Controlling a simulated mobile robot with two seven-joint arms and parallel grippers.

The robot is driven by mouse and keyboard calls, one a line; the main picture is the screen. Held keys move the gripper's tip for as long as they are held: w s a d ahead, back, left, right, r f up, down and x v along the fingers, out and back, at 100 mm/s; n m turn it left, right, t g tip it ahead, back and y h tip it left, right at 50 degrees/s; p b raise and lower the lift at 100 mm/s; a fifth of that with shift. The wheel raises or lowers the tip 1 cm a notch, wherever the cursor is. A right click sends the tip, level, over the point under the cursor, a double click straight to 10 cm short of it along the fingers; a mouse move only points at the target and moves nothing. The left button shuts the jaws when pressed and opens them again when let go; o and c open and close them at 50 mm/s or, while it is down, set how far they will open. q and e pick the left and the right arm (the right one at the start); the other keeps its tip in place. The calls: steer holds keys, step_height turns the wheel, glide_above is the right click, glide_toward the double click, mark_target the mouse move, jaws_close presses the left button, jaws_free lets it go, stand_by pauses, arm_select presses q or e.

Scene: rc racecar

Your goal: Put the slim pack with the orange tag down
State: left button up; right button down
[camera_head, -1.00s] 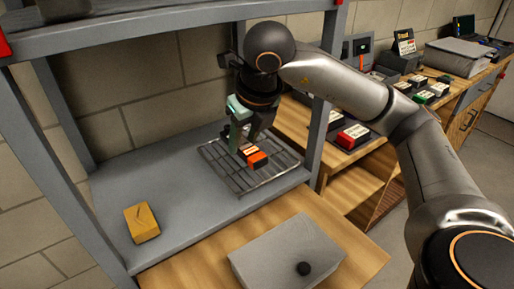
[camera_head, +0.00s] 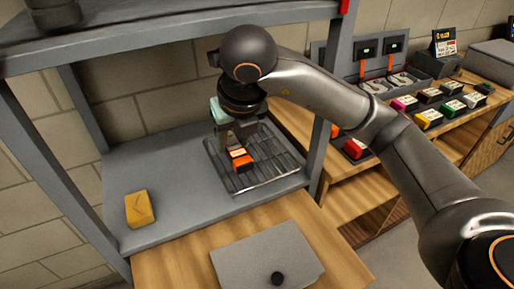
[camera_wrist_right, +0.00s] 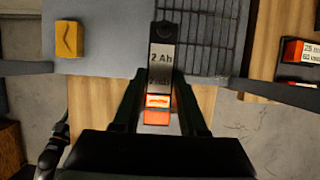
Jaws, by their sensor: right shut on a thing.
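The slim pack (camera_head: 241,161) is dark with an orange tag, and it is in my right gripper (camera_head: 238,147). In the right wrist view the pack (camera_wrist_right: 160,72) shows a grey "2 Ah" label and the orange tag at its near end. The right gripper's fingers (camera_wrist_right: 160,98) stand on both sides of it. In the head view the pack is over the left part of a wire rack (camera_head: 283,167). I cannot tell whether it touches the rack. My left gripper is not in view.
The rack lies on a grey shelf (camera_head: 175,180) between upright posts. A yellow block (camera_head: 140,209) sits at the shelf's left. A grey box with a black knob (camera_head: 266,258) is on the wooden surface in front. Several coloured packs and chargers stand on the bench at right.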

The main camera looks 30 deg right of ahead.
steer(key=w+d+f+p, duration=0.1)
steer(key=w+d+f, duration=0.2)
steer(key=w+d, duration=0.25)
glide_toward(248, 151)
steer(key=shift+w+a+f, duration=0.3)
steer(key=shift+w+f, duration=0.25)
steer(key=shift+w, duration=0.2)
steer(key=shift+w+d+f, duration=0.25)
steer(key=shift+w+f, duration=0.05)
steer(key=shift+f, duration=0.15)
step_height(248, 151, down, 3)
steer(key=shift+w+d+f+p, duration=0.1)
steer(key=shift+w+d+p, duration=0.05)
steer(key=shift+p, duration=0.3)
steer(key=shift+f, duration=0.15)
steer(key=shift+f, duration=0.1)
steer(key=shift+f, duration=0.15)
steer(key=shift+c, duration=2.2)
jaws_free()
